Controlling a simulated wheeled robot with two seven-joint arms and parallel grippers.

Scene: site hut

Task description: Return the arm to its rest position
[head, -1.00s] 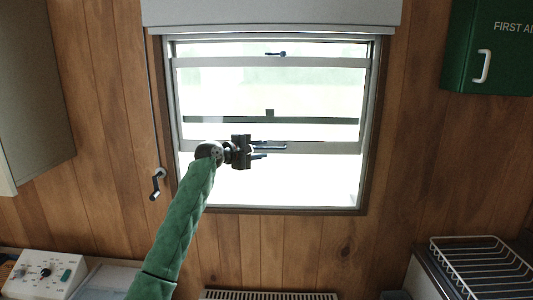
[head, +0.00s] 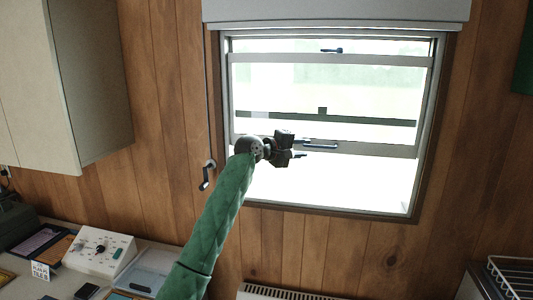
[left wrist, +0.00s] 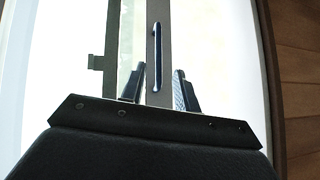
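My left arm, in a green quilted sleeve, reaches up from the bottom of the head view. Its dark left gripper (head: 301,149) is in front of the window, at the sash's lower rail (head: 385,150). A dark blue bar handle (head: 322,146) on that rail lies just beyond the fingers. In the left wrist view the two fingers (left wrist: 159,88) stand apart, and the handle (left wrist: 157,50) shows between and ahead of them. I cannot tell whether they touch it. A bright gap shows below the rail. My right gripper is out of view.
A wall cabinet (head: 98,95) hangs at upper left. A crank handle (head: 207,176) is on the wall left of the window. Below lie a white control box (head: 100,251) and a tray (head: 140,275). A heater (head: 275,293) is under the window; a wire rack (head: 515,275) is at lower right.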

